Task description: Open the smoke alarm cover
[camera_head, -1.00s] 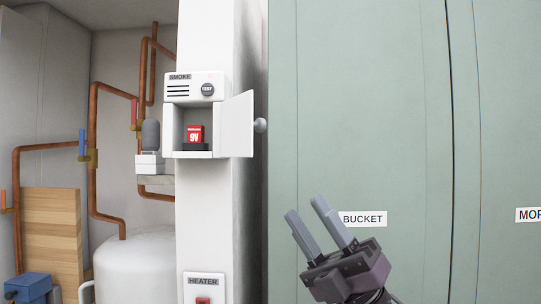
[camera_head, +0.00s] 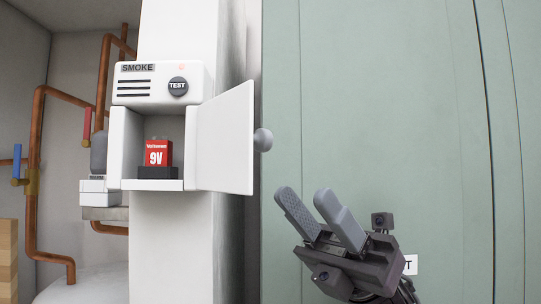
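The white smoke alarm (camera_head: 193,80) is on the white column, with a "SMOKE" label, vent slots and a black TEST button (camera_head: 178,86). Its cover (camera_head: 225,140) stands swung open to the right, with a round grey knob (camera_head: 263,140) on its outer side. A red 9V battery (camera_head: 158,153) sits in a dark holder inside the open compartment. My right gripper (camera_head: 306,203) is below and right of the cover, apart from it, in front of the green doors. Its fingers are spread with nothing between them. My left gripper is not in view.
Green cabinet doors (camera_head: 385,90) fill the right side, with a label mostly hidden behind my gripper. Copper pipes (camera_head: 36,180) with red and blue valve handles and a white tank (camera_head: 90,285) are at the left. A grey-topped white device (camera_head: 99,190) stands on a shelf beside the column.

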